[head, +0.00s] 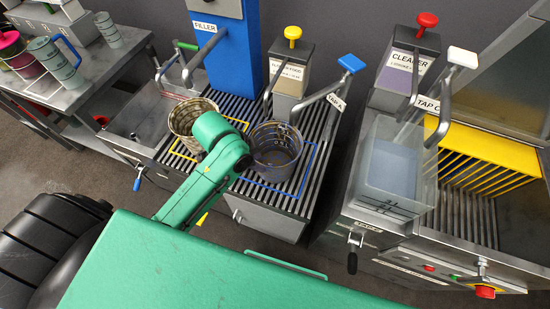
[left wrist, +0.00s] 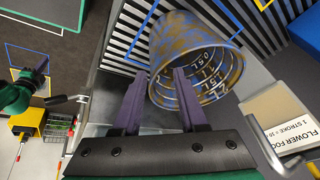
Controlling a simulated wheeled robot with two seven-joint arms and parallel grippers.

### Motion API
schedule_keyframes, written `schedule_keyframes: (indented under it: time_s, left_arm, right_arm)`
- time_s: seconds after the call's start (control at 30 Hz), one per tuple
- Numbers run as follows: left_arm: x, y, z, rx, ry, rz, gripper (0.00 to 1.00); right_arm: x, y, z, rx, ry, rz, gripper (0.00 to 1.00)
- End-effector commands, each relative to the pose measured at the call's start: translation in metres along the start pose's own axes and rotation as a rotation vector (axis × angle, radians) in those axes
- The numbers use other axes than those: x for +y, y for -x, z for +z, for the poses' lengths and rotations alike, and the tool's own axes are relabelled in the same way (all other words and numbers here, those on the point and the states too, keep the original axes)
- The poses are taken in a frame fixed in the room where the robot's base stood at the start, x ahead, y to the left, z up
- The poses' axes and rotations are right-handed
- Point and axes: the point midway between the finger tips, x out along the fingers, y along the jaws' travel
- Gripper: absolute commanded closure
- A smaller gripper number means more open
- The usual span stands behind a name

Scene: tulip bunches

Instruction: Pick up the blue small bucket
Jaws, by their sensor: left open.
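A small bucket (head: 276,150) with blue-grey and tan mottling stands upright inside a blue outline on the slatted grate. It fills the upper middle of the left wrist view (left wrist: 205,45), with litre marks inside its open mouth. My left gripper (left wrist: 160,74) is open and empty. In the left wrist view one purple finger overlaps the bucket's mouth and the other is just left of its rim; I cannot tell whether they touch it. In the head view my green arm hides the gripper. A second, tan bucket (head: 186,118) stands in the yellow outline, partly behind my arm.
The blue filler column (head: 234,55) and the flower food dispenser (head: 290,73) with its lever stand behind the buckets. A clear container (head: 395,165) is on the right under the cleaner dispenser (head: 405,70). Several jugs are on the left table (head: 110,75).

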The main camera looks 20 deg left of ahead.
Motion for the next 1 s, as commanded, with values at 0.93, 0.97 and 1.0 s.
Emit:
schedule_keyframes:
  time_s: [0.93, 0.97, 1.0]
  left_arm:
    - [-0.051, -0.029, 0.011, -0.152, -1.314, 0.277, 0.58]
    - [-0.051, -0.032, 0.011, -0.153, -1.314, 0.277, 0.58]
    - [-0.05, -0.036, 0.013, -0.152, -1.314, 0.277, 0.58]
  right_arm:
    - [-0.008, -0.003, -0.001, 0.002, 0.0, -0.01, 1.0]
    - [-0.007, -0.003, -0.001, 0.002, 0.0, -0.01, 1.0]
    - [-0.007, -0.002, -0.001, 0.002, 0.0, -0.009, 1.0]
